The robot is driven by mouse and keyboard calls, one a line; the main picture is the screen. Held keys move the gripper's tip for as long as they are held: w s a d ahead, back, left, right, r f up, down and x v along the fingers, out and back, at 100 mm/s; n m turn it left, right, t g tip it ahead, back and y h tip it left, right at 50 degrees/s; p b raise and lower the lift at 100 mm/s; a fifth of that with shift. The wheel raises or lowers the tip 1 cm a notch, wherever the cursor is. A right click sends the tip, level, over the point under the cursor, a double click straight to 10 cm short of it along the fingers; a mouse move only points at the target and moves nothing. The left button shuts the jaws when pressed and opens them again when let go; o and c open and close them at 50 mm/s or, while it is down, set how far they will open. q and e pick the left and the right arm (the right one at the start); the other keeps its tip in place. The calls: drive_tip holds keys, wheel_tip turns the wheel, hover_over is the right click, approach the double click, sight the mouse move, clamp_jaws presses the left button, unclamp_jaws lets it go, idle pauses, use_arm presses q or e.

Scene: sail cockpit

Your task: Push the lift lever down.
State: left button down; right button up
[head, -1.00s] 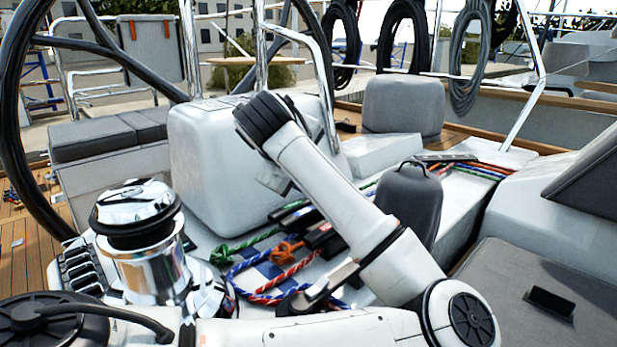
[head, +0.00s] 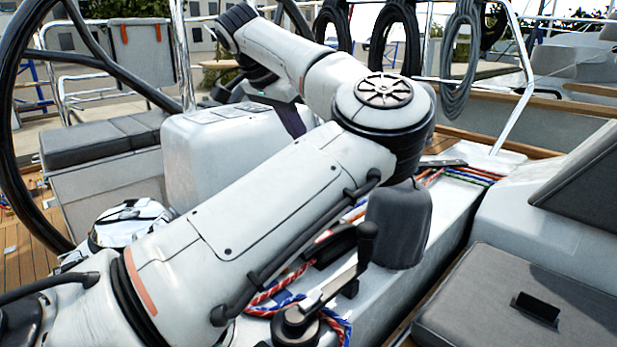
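My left arm comes in from the lower left and crosses the middle of the view. Its elbow is high over the deck, and its forearm points back to the upper left. Dark parts under the far end of this arm, above the white pedestal (head: 205,160), may be the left gripper; I cannot make out its fingers. A black lever (head: 336,246) shows beside the ropes, partly behind my arm. I cannot tell whether it is the lift lever; other levers may be hidden. I see no contact with it. My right gripper is out of view.
A winch handle with a black grip (head: 366,242) stands close in front of the lever. Red and blue ropes (head: 285,288) lie around it. A grey padded cover (head: 398,225) stands to the right. A chrome winch (head: 130,222) is partly hidden at left. A steering wheel rim (head: 12,130) stands far left.

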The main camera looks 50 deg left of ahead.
use_arm(q)
drive_tip(key=b+x, duration=0.1)
drive_tip(key=x, duration=0.8)
drive_tip(key=shift+w+f, duration=0.15)
drive_tip(key=shift+f, duration=0.2)
drive_tip(key=shift+s+f, duration=0.7)
drive_tip(key=shift+f, duration=0.3)
drive_tip(key=shift+s+d+f, duration=0.15)
drive_tip(key=shift+s+f, duration=0.35)
drive_tip(key=shift+s, duration=0.1)
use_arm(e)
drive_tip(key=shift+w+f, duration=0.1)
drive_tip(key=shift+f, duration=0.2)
use_arm(q)
drive_tip(key=shift+f+b, duration=0.1)
drive_tip(key=shift+b, duration=0.25)
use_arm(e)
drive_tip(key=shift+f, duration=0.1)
